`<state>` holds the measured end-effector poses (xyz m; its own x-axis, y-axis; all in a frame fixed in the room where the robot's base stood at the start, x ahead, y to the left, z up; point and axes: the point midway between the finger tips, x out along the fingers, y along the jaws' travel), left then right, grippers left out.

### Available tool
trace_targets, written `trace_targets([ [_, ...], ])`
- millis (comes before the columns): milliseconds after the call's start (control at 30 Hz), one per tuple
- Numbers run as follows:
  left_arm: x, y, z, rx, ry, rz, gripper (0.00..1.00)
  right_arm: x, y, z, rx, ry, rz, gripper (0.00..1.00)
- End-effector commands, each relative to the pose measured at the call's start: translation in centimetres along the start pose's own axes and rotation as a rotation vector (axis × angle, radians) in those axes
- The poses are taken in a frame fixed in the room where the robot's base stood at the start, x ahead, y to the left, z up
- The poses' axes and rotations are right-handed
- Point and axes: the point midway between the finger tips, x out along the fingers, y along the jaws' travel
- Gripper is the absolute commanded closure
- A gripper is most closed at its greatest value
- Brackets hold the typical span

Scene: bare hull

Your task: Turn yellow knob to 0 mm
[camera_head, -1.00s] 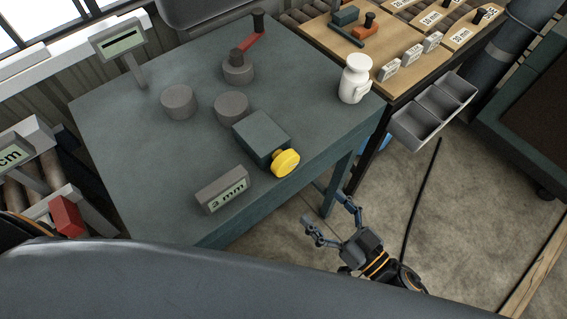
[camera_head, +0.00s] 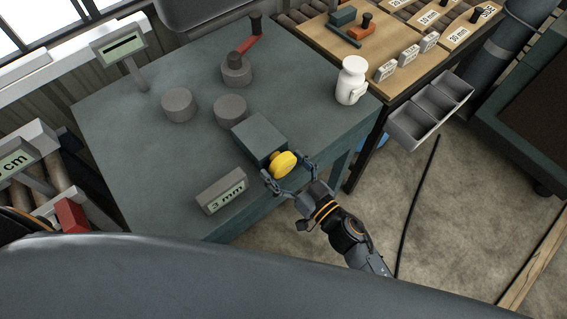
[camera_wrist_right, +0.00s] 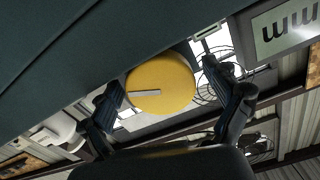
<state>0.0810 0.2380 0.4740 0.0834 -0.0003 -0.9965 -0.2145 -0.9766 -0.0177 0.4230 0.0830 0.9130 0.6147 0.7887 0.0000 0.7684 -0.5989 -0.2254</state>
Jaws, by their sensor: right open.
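The yellow knob (camera_head: 283,164) sits on the front side of a dark green box (camera_head: 259,138) on the table. A grey display block (camera_head: 221,191) to its left reads 3 mm. My right gripper (camera_head: 289,175) is at the knob, with its open fingers on either side of it. In the right wrist view the knob (camera_wrist_right: 161,86) shows a pale index bar on its face. The fingers (camera_wrist_right: 172,100) stand apart on both sides of the knob, with gaps visible. My left gripper is not in view.
The green table (camera_head: 120,150) also holds grey cylinders (camera_head: 179,104), a red-handled crank (camera_head: 239,68) and a white jug (camera_head: 351,80). A wooden bench (camera_head: 400,45) with labelled blocks and a grey bin tray (camera_head: 431,109) stand to the right. Floor is open at the lower right.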

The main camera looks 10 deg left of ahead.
Motion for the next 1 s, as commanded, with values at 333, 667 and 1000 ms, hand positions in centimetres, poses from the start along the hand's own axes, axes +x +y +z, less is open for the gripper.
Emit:
trace_targets([
  [333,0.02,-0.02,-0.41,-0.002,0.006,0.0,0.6,-0.02,0.02,0.02,0.0,0.0,0.0,0.39],
  [667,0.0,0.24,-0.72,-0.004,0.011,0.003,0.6,-0.03,0.04,0.01,-0.01,0.0,0.001,0.65],
  [1000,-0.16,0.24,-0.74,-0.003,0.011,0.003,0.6,-0.05,0.12,-0.02,-0.161,-0.001,0.001,0.65],
])
